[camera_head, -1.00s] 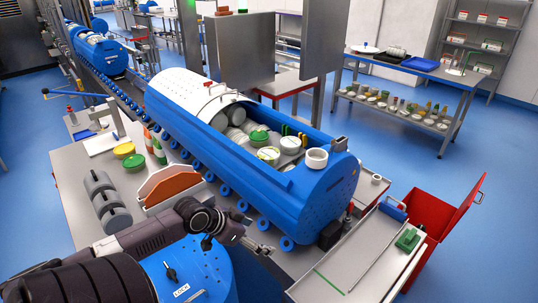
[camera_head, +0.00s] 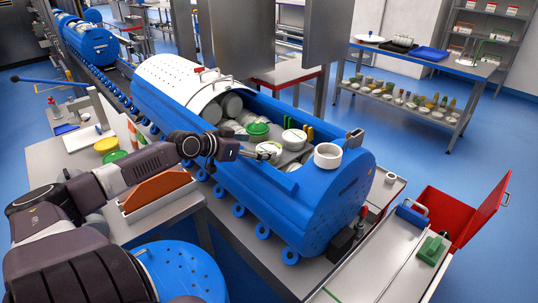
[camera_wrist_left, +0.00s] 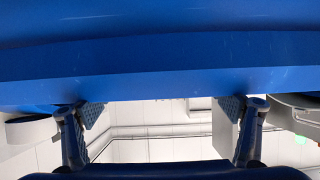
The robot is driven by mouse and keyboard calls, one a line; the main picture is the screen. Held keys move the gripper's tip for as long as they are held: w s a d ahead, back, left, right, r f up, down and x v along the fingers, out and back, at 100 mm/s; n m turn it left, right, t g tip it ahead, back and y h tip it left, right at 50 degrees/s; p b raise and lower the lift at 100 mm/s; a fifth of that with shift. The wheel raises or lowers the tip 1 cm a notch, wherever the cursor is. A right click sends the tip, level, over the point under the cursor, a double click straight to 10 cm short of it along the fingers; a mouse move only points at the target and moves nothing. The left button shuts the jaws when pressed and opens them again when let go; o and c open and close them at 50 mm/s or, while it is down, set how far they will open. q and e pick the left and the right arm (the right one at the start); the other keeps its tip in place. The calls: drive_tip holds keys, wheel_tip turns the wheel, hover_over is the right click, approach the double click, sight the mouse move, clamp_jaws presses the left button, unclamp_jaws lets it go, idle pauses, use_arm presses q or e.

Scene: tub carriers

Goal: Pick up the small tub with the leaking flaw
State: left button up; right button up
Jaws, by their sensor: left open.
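Several small tubs lie in the open blue carrier (camera_head: 300,205). They include a white tub with yellow-green marks (camera_head: 268,147), a green-lidded tub (camera_head: 257,129), a white-lidded tub (camera_head: 294,138) and grey-white tubs (camera_head: 231,105) partly under the white perforated cover. I cannot make out a leak at this size. My left gripper (camera_head: 266,153) is over the carrier's near edge, at the marked tub, and partly hides it. In the left wrist view its two fingers (camera_wrist_left: 160,130) are apart with nothing gripped between them; a blue edge fills the top. My right gripper is not in view.
A white ring-shaped container (camera_head: 327,155) sits at the carrier's right end. A red bin (camera_head: 460,215) and a tray with a green block (camera_head: 432,248) are at right. A white box with a brown-orange item (camera_head: 158,188) lies below my arm.

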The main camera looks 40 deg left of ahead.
sight(266, 149)
use_arm(q)
drive_tip(key=shift+w+f, duration=0.15)
drive_tip(key=shift+w, duration=0.05)
drive_tip(key=shift+w+a+f, duration=0.15)
drive_tip(key=shift+f, duration=0.05)
drive_tip(key=shift+w+f, duration=0.3)
drive_tip(key=shift+w, duration=0.1)
drive_tip(key=shift+w+f, duration=0.1)
drive_tip(key=shift+w, duration=0.15)
drive_tip(key=shift+w+d+f+p, duration=0.35)
drive_tip(key=shift+w+f+p, duration=0.1)
drive_tip(key=shift+w+p, duration=0.1)
drive_tip(key=shift+w+a+f, duration=0.1)
drive_tip(key=shift+w+f, duration=0.2)
drive_tip(key=shift+f, duration=0.2)
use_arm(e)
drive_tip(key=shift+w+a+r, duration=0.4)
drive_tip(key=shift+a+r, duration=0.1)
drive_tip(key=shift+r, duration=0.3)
